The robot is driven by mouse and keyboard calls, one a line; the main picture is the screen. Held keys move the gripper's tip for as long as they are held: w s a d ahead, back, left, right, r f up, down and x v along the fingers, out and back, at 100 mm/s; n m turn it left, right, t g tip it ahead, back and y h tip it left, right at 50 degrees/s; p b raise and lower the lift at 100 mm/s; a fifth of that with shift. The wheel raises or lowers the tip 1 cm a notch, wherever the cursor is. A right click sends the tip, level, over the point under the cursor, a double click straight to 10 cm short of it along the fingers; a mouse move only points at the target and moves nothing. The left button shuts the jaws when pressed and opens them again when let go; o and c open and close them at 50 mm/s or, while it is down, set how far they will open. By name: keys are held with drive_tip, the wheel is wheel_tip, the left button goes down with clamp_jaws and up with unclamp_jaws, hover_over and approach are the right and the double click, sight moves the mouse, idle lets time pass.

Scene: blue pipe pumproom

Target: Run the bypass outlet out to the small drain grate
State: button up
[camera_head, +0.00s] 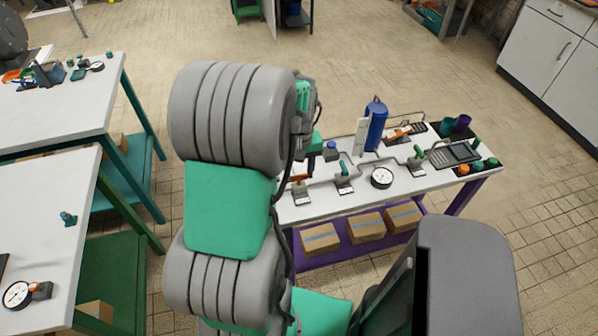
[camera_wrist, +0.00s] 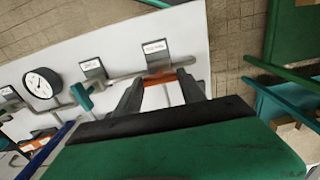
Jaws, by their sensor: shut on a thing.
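In the wrist view my gripper (camera_wrist: 159,88) is shut on an orange valve handle (camera_wrist: 157,80) at one end of the grey pipe line. A label plate (camera_wrist: 155,50) stands right beyond it; its print is too small to read surely. In the head view this orange handle (camera_head: 299,169) is at the left end of the white bench, and my arm hides most of the gripper. Two teal valve handles (camera_head: 343,168) (camera_head: 417,154) sit along the pipe. A small grey grate (camera_head: 413,129) lies at the back, and a larger dark grate (camera_head: 455,153) lies at the right.
A round gauge (camera_head: 381,178) stands between the teal valves. A blue cylinder (camera_head: 376,126) rises behind the pipe. A second orange handle (camera_head: 397,134) is near the small grate. Green and purple cups (camera_head: 462,123) stand at the right end. Boxes (camera_head: 367,226) sit on the purple lower shelf.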

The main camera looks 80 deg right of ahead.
sight(299, 176)
drive_tip(key=shift+n, duration=0.3)
drive_tip(key=o, duration=1.4)
drive_tip(key=shift+c, duration=0.2)
wheel_tip(299, 176, up, 8)
drive_tip(key=shift+f+b, duration=0.1)
drive_tip(key=shift+b, duration=0.25)
